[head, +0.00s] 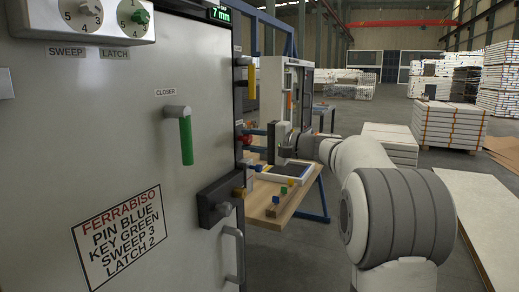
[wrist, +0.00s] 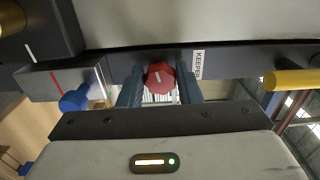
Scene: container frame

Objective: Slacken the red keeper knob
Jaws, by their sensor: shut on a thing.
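The red keeper knob (wrist: 159,77) sits on the dark edge strip of the frame in the wrist view, with a pale pointer mark on its face. A white KEEPER label (wrist: 198,65) is just right of it. My gripper (wrist: 160,88) has its two blue-grey fingers on either side of the knob, shut on it. In the head view the red knob (head: 246,139) shows small at the far edge of the grey door, with my gripper (head: 257,141) reaching it from the right. Part of the knob is hidden by the fingers there.
A blue-ended pin (wrist: 75,100) and a yellow handle (wrist: 292,79) flank the knob in the wrist view. The grey door (head: 120,130) carries a green closer lever (head: 186,140), two dials and a 7 mm display (head: 220,14). A wooden bench (head: 285,205) stands below my gripper.

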